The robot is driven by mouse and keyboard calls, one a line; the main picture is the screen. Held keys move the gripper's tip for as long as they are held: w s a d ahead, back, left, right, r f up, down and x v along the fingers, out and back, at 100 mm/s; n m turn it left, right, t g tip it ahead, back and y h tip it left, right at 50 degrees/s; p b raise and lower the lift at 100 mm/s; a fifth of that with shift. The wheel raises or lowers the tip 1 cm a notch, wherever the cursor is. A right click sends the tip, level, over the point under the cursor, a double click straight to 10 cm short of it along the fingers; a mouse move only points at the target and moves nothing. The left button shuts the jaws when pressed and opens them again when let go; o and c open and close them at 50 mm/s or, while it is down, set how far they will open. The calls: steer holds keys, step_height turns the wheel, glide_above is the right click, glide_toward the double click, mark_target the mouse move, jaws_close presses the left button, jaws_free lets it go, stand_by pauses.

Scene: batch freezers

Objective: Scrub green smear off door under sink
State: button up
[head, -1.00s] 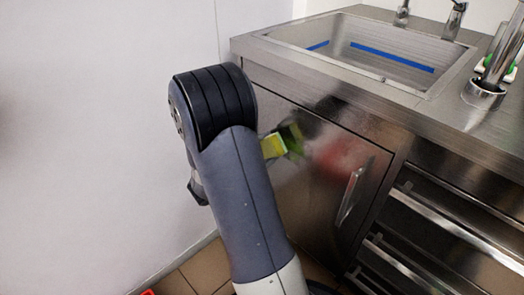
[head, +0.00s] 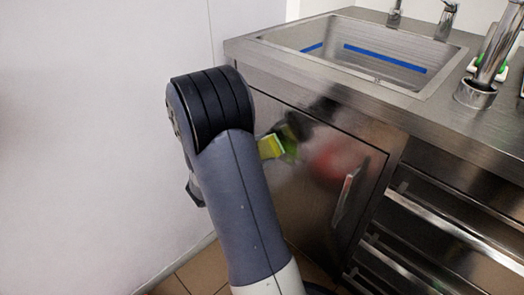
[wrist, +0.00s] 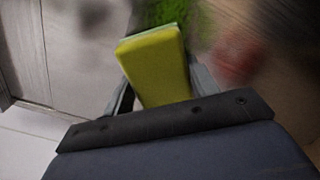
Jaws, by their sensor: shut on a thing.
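The door under the sink (head: 315,200) is a brushed steel panel with a vertical bar handle on its right side. A green smear (head: 290,150) shows on its upper left part; it also shows in the wrist view as a fuzzy green patch (wrist: 180,12). My gripper (wrist: 162,88) is shut on a yellow-green sponge (wrist: 155,58), with one finger on each side. In the head view the sponge (head: 270,146) sticks out from behind my arm, against or very near the smear. Contact with the door cannot be told.
The steel counter with the sink (head: 345,55) overhangs the door. Drawers with bar handles (head: 450,230) stand to the right. A white wall (head: 100,130) is close on the left. A blurred red patch (head: 335,160) shows on the door, perhaps a reflection.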

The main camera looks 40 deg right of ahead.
mark_target(274, 157)
steer(key=shift+d, duration=0.55)
steer(key=shift+s+d+b, duration=0.15)
steer(key=shift+s+b, duration=0.4)
steer(key=shift+s, duration=1.35)
steer(key=shift+s+d+b, duration=0.15)
steer(key=shift+s+b, duration=0.45)
steer(key=shift+s, duration=1.25)
steer(key=shift+s+d+b, duration=0.15)
steer(key=shift+s+b, duration=0.4)
steer(key=shift+s, duration=1.35)
steer(key=shift+w+a+b, duration=0.2)
steer(key=shift+w+b, duration=0.05)
steer(key=shift+w, duration=1.65)
steer(key=shift+w+a+b, duration=0.2)
steer(key=shift+w, duration=3.6)
steer(key=shift+a, duration=0.1)
steer(key=shift+s+d+b, duration=0.15)
steer(key=shift+s+b, duration=0.15)
steer(key=shift+s, duration=0.75)
steer(key=shift+s+d+b, duration=0.1)
steer(key=shift+s+b, duration=0.2)
steer(key=shift+s, duration=0.7)
steer(key=shift+s+d+b, duration=0.15)
steer(key=shift+s+b, duration=0.25)
steer(key=shift+s, duration=1.45)
steer(key=shift+s+d+b, duration=0.1)
steer(key=shift+s+b, duration=0.3)
steer(key=shift+s, duration=1.4)
